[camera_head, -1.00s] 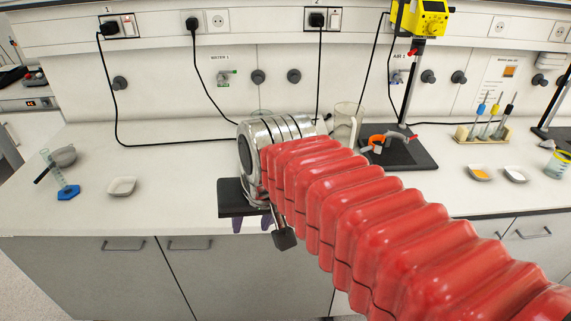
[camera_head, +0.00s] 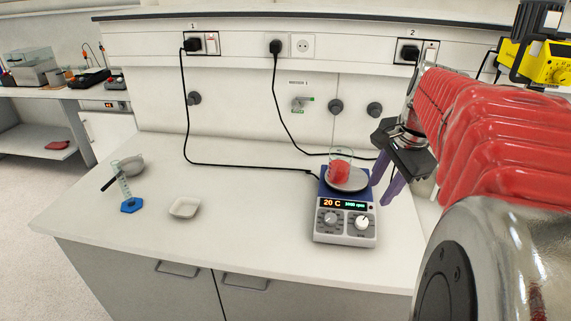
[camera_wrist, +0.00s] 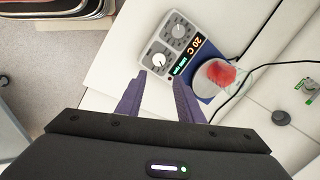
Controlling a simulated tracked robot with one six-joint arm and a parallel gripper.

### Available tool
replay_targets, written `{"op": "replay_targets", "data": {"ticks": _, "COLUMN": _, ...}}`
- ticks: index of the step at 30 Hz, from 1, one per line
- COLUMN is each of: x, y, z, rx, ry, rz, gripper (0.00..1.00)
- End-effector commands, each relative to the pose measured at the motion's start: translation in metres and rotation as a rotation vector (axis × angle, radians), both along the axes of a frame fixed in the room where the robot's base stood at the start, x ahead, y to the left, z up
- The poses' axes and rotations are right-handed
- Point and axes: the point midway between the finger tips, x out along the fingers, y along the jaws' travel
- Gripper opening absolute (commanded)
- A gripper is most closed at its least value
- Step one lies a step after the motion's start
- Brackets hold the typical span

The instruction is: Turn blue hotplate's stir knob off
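The blue hotplate (camera_head: 345,206) stands on the white bench with a grey front panel. Its display reads 20 C in orange and a speed figure in green, which looks like 1000 rpm. The white knob also shows in the wrist view (camera_wrist: 159,60). A beaker with red liquid (camera_head: 340,168) stands on the round plate. My gripper (camera_head: 383,195) is open and empty, with purple fingers, above and to the right of the hotplate.
A black cable (camera_head: 250,168) runs behind the hotplate.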

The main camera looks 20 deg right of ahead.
Motion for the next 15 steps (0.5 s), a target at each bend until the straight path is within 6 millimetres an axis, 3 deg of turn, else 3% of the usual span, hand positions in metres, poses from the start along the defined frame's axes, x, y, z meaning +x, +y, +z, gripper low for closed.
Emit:
{"op": "replay_targets", "data": {"ticks": 8, "x": -0.002, "y": -0.002, "z": -0.001, "rx": -0.001, "ry": 0.000, "rz": -0.008, "gripper": 0.34}}
{"op": "replay_targets", "data": {"ticks": 15, "x": 0.002, "y": -0.003, "z": -0.018, "rx": 0.000, "ry": 0.001, "rz": -0.007, "gripper": 0.34}}
